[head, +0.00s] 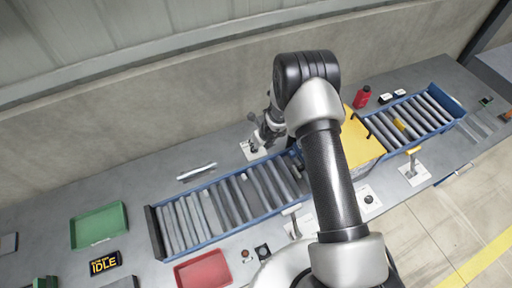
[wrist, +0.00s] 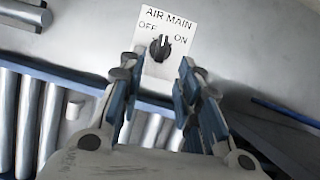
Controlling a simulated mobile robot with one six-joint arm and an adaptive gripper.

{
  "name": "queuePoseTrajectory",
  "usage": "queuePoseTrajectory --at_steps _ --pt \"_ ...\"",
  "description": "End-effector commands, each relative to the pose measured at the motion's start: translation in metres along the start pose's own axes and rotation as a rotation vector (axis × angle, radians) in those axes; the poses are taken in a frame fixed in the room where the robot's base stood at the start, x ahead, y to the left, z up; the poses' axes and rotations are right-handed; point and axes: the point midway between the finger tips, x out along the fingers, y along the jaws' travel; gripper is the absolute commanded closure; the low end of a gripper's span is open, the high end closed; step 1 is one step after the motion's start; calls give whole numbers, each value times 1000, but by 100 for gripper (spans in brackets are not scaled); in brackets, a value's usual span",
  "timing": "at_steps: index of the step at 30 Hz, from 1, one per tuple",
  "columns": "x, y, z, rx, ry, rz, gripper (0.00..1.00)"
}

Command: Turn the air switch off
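The air switch (wrist: 160,47) is a black rotary knob on a white plate (wrist: 150,68) marked AIR MAIN, with OFF at its upper left and ON at its right. A pale mark shows near the knob's top, but I cannot tell surely which word it points to. My gripper (wrist: 156,76) is open and empty, its two blue-padded fingers either side of the plate's lower part, with the knob just beyond the tips. In the head view my gripper (head: 264,130) is beside the white switch plate (head: 245,149), which the gripper partly hides.
A blue-framed roller conveyor (head: 205,237) runs close in front of the switch. A pale bar (head: 197,171) lies on the bench to the left, near a green tray (head: 99,226).

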Motion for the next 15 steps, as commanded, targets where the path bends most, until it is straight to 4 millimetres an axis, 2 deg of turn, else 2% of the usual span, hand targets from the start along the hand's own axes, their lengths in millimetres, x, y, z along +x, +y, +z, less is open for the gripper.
queuePoseTrajectory --at_steps 1,6,10,15 --pt "11 1 -1 -1 2 1 68" --pt "38 0 0 -1 1 0 68" --pt "52 0 0 -1 0 0 68" --pt "60 0 0 -1 -1 0 68"
